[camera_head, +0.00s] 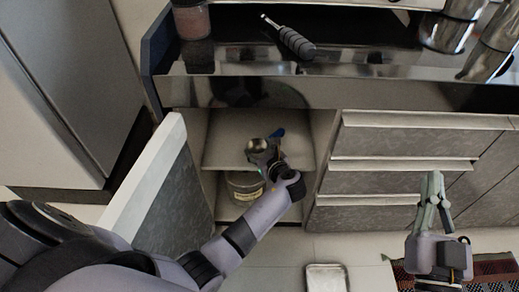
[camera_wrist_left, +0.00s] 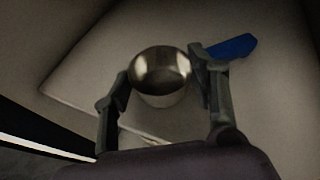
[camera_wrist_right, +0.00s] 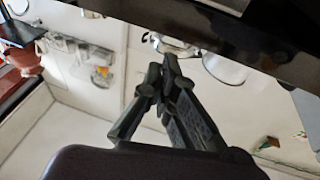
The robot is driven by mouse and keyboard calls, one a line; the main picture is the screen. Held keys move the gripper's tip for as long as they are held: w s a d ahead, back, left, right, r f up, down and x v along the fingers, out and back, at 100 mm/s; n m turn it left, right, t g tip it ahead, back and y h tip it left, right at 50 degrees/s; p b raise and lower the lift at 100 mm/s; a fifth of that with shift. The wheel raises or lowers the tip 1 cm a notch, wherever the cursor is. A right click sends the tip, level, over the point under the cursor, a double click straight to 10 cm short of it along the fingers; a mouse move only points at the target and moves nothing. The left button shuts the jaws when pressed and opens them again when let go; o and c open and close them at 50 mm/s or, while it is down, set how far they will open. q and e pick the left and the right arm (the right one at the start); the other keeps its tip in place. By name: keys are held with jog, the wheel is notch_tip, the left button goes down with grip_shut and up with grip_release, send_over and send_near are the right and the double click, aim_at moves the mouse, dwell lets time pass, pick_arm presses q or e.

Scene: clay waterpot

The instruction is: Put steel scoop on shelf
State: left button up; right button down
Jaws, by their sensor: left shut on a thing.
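The steel scoop (camera_head: 257,145) is inside the open cabinet, at the shelf (camera_head: 224,150). In the left wrist view its round metal bowl (camera_wrist_left: 161,78) sits between the fingers of my left gripper (camera_wrist_left: 160,72), and its blue handle (camera_wrist_left: 230,47) sticks out past the right finger. My left gripper (camera_head: 266,160) is shut on the scoop. I cannot tell whether the scoop touches the shelf board. My right gripper (camera_head: 432,188) is outside, in front of the drawers; its fingertips are together and empty in the right wrist view (camera_wrist_right: 164,62).
A jar with a label (camera_head: 244,187) stands on the lower level under the shelf. The open cabinet door (camera_head: 155,180) is on the left of my left arm. Drawers (camera_head: 400,143) are to the right. A grey-handled tool (camera_head: 294,41) lies on the dark countertop (camera_head: 350,68).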

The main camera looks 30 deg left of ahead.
pick_arm(q)
jog(key=o, duration=1.2)
jog(key=shift+c, duration=0.2)
jog(key=shift+r, duration=0.1)
jog(key=shift+s+d+r, duration=0.1)
jog(key=p+v, duration=0.4)
jog(key=v, duration=0.7)
jog(key=shift+s+d, duration=0.25)
pick_arm(e)
jog(key=s+d+f+g+h, duration=0.1)
jog(key=s+d+f+g, duration=0.1)
jog(key=f+g, duration=0.3)
jog(key=s+d+f+g+h, duration=0.2)
jog(key=f+g, duration=0.4)
jog(key=f, duration=0.5)
jog(key=shift+s+f, duration=0.3)
jog(key=shift+s, duration=0.55)
